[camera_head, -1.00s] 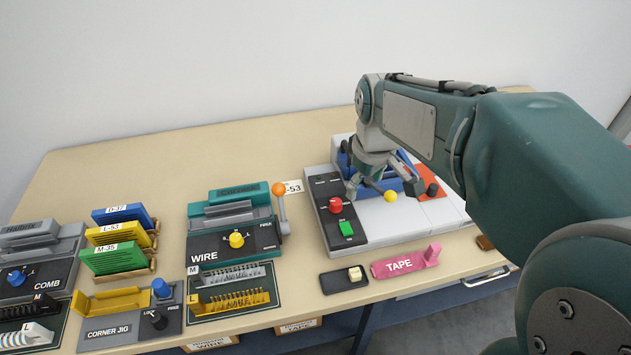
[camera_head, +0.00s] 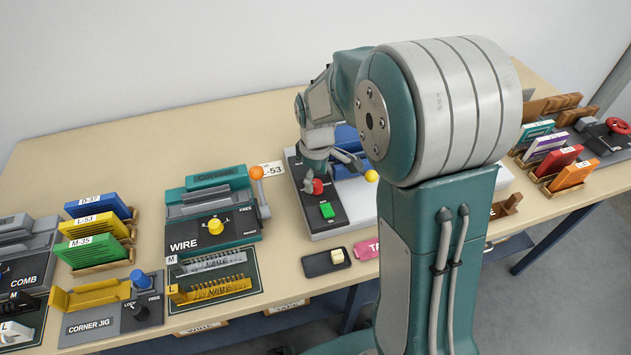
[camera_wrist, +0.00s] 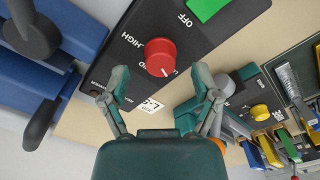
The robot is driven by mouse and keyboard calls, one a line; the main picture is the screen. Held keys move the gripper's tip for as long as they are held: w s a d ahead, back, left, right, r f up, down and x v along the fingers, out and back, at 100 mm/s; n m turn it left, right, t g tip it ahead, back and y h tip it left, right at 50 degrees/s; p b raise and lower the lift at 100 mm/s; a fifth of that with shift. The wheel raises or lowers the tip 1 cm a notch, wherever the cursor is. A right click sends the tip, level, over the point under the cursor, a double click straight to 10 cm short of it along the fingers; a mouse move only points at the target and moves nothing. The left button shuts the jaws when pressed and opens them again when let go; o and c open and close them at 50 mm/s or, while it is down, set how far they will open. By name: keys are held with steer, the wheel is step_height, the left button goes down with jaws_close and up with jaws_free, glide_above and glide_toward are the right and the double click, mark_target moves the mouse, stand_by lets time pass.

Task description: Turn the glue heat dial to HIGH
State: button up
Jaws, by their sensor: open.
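The red glue heat dial (camera_wrist: 159,53) sits on the dark control panel (camera_wrist: 185,45) of the glue machine. HIGH is printed beside it in the wrist view. A small pale mark shows on its edge towards my gripper; I cannot tell for sure which setting it marks. The dial also shows in the head view (camera_head: 318,187), close to my fingers. My gripper (camera_wrist: 160,71) is open, with one finger on each side below the dial in the wrist view. I see no clear contact with the dial.
A green button (camera_head: 327,210) sits in front of the dial on the same panel. A blue clamp part (camera_wrist: 45,60) with dark levers lies beside the panel. The WIRE machine (camera_head: 213,225) stands to the left. My arm hides much of the glue machine's right side.

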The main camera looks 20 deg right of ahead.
steer(key=shift+f, duration=0.95)
steer(key=shift+a, duration=0.1)
steer(key=shift+c, duration=1.3)
jaws_close()
